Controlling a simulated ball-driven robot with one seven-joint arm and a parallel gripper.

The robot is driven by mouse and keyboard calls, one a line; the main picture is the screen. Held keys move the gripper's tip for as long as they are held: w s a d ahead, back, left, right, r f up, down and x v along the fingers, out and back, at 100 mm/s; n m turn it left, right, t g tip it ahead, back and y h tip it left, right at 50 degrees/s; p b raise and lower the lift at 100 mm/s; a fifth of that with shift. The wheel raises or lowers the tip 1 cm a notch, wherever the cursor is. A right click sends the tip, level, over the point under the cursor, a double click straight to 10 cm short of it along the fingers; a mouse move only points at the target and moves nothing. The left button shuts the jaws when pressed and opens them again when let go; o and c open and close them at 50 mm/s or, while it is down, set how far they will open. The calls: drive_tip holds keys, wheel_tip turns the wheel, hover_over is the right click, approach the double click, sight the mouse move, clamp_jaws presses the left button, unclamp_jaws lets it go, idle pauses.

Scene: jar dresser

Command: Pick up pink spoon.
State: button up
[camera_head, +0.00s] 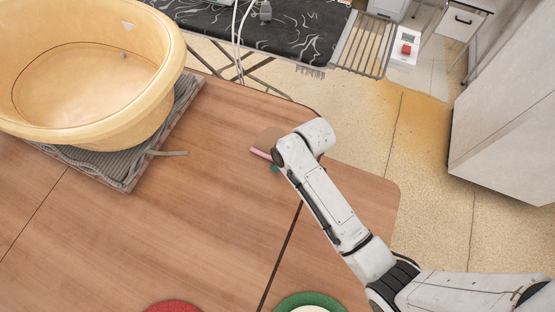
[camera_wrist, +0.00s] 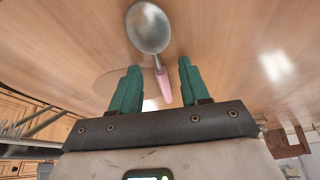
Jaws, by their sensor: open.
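The pink spoon has a silver bowl and a pink handle (camera_wrist: 163,87). In the wrist view its bowl points to the top and the handle reaches back between the fingers. My gripper (camera_wrist: 159,70) is open, with a teal finger on each side of the handle and gaps on both sides. I cannot tell how far the fingers are above the table. In the head view a short pink part of the spoon (camera_head: 260,154) shows beside my arm's end, and the rest of it is hidden. Only a bit of teal finger (camera_head: 275,169) shows there.
A flat tan round piece (camera_head: 266,136) lies by the spoon on the wooden table (camera_head: 180,215). A large yellow tub (camera_head: 150,100) stands on a grey mat at the left. Red (camera_head: 173,307) and green (camera_head: 310,298) round items lie at the near edge. The table's middle is clear.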

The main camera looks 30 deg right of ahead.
drive_tip(key=shift+c, duration=0.4)
clamp_jaws()
drive_tip(key=shift+r, duration=0.1)
